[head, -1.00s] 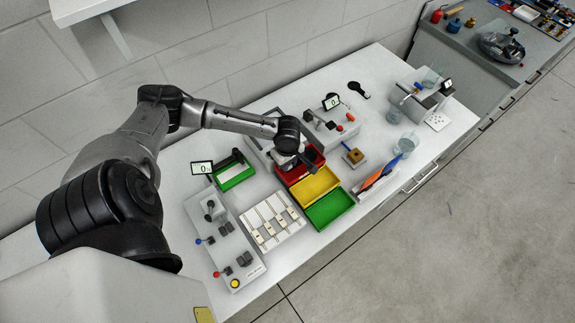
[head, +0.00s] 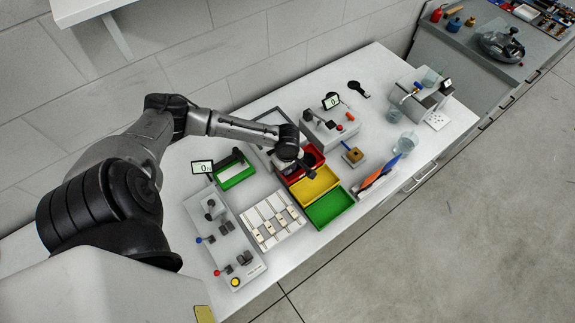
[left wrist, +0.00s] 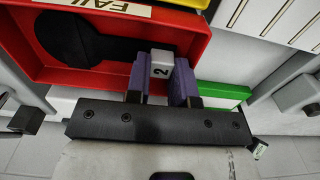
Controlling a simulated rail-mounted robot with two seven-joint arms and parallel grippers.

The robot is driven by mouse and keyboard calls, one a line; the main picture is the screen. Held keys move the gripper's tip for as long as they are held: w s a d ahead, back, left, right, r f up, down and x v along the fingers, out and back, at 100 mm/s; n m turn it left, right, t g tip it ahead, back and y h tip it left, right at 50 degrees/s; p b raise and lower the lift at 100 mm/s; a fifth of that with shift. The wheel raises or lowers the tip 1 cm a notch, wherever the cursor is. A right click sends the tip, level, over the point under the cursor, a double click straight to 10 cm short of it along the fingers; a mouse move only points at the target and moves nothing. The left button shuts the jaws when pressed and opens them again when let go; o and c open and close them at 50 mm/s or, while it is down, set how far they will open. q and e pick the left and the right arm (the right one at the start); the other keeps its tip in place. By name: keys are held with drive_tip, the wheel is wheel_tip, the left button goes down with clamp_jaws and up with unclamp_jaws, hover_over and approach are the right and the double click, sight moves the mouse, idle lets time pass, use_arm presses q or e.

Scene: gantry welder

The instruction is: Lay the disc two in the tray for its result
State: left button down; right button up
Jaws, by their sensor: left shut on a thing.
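Disc two (left wrist: 75,40) is a flat black disc with a short handle and a white block marked 2. My left gripper (left wrist: 163,85) is shut on the white block, with its purple fingertips on either side. The black disc lies within the outline of the red tray (left wrist: 100,80), which carries a FAIL label. I cannot tell whether the disc touches the tray's floor. In the head view my left gripper (head: 297,162) is at the red tray (head: 318,157) and partly hides it. My right gripper is out of view.
A yellow tray (head: 314,186) and a green tray (head: 330,208) stand in line with the red one. Another black disc with a handle (head: 356,88) lies at the back. A slotted white rack (head: 270,221) and a control panel (head: 225,238) stand to the left.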

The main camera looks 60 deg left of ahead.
use_arm(q)
drive_tip(key=c, duration=1.3)
unclamp_jaws()
drive_tip(key=shift+o, duration=0.2)
drive_tip(key=shift+r, duration=0.1)
drive_tip(key=shift+r+b, duration=0.35)
wheel_tip(320, 180, up, 12)
drive_tip(key=s+d+f+m+t+h, duration=0.1)
drive_tip(key=s+d+f+m, duration=0.2)
drive_tip(key=d+m, duration=0.5)
drive_tip(key=s+d+f+m+t+h, duration=0.1)
drive_tip(key=s+d+f+m, duration=0.4)
drive_tip(key=d, duration=0.6)
drive_tip(key=s+d+r+m+t+y, duration=0.1)
drive_tip(key=s+d+r+m, duration=0.1)
drive_tip(key=s+m, duration=0.5)
drive_tip(key=shift+s+r+m+t+y+p, duration=0.15)
drive_tip(key=shift+r+m+t+y+p, duration=0.15)
drive_tip(key=shift+r+m+y+p, duration=0.45)
